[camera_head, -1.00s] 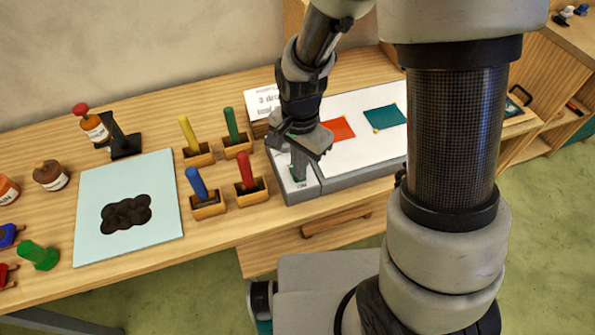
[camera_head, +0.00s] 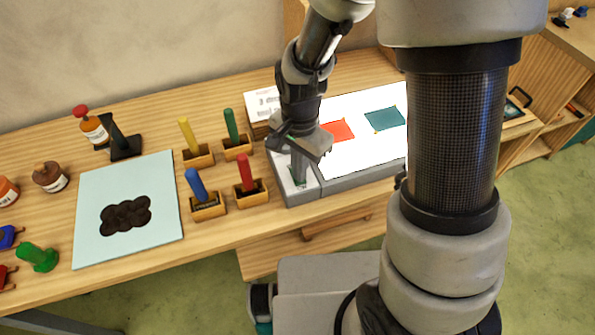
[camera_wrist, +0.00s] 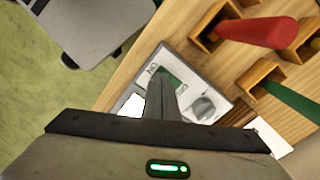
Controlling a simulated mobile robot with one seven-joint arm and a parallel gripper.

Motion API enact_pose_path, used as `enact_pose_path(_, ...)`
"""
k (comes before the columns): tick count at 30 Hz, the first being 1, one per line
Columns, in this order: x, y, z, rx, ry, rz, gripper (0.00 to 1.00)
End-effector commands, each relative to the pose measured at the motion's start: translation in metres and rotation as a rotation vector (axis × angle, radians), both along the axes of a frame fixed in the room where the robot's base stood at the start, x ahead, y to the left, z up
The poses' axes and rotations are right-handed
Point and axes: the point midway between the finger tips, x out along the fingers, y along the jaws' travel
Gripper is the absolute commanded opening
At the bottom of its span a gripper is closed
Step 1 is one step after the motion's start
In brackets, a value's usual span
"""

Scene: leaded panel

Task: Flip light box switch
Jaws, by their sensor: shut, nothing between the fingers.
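The light box (camera_head: 340,184) is a grey box on the bench, and its white top glows brightly. A red piece and a teal piece of glass lie on it. Its control panel (camera_wrist: 206,79) at the left end carries a green switch and a grey knob (camera_wrist: 203,109). My gripper (camera_head: 298,182) points down over this panel, shut and empty. In the wrist view its fingertips (camera_wrist: 163,78) are at the green switch (camera_wrist: 178,75), partly hiding it. Whether they touch it cannot be told.
Red (camera_head: 245,174), blue (camera_head: 197,184), green and yellow handled tools stand in wooden holders just left of the light box. A pale blue mat (camera_head: 160,230) with a dark blob lies farther left, near bottles.

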Motion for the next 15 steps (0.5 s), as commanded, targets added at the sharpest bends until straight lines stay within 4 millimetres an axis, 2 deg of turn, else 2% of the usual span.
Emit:
enact_pose_path(1,0.000,0.000,0.008,0.000,-0.001,0.000,0.00)
enact_pose_path(15,0.000,0.000,0.046,0.001,-0.001,0.000,0.00)
